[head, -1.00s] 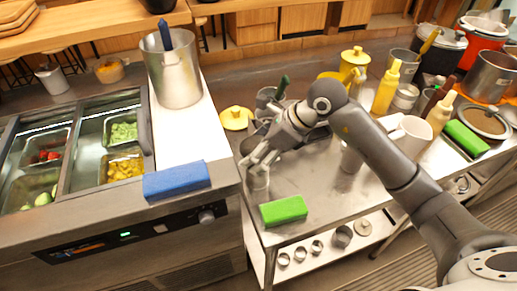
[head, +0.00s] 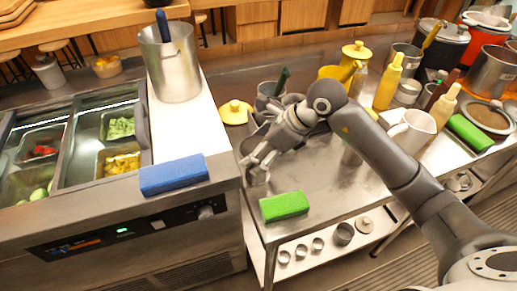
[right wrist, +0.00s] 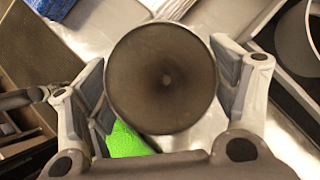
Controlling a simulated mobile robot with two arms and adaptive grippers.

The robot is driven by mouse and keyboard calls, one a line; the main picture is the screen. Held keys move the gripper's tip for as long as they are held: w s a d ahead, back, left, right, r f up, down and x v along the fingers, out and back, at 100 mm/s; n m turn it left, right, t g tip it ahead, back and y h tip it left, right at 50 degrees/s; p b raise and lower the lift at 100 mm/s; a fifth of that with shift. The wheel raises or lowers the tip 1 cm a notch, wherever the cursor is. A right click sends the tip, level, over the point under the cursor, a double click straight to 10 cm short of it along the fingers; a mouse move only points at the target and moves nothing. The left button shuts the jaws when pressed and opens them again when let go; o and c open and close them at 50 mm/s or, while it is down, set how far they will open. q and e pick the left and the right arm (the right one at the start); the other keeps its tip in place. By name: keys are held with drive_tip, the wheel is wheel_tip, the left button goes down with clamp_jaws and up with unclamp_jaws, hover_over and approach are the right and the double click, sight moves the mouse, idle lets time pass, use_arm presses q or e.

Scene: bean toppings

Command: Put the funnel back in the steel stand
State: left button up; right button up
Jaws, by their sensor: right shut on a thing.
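The funnel (right wrist: 160,78) fills the middle of the right wrist view, its round dark mouth facing the camera and a small hole at its centre. My right gripper (head: 256,168) has its fingers on both sides of the funnel and is shut on it, over the left end of the steel table. In the head view a small grey metal piece (head: 259,178) shows at the fingertips; I cannot tell if it is the funnel or the stand. I cannot make out the steel stand for certain. My left gripper is not in view.
A green sponge (head: 284,206) lies in front of my right gripper. A blue sponge (head: 174,174) lies on the counter edge at left. The table middle (head: 328,172) is clear.

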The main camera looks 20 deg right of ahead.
drive_tip(key=shift+f, duration=0.1)
drive_tip(key=o, duration=0.8)
drive_tip(key=shift+c, duration=0.2)
wheel_tip(320, 180, up, 6)
drive_tip(key=p, duration=0.3)
idle(0.3)
drive_tip(key=shift+s+f, duration=0.1)
idle(0.3)
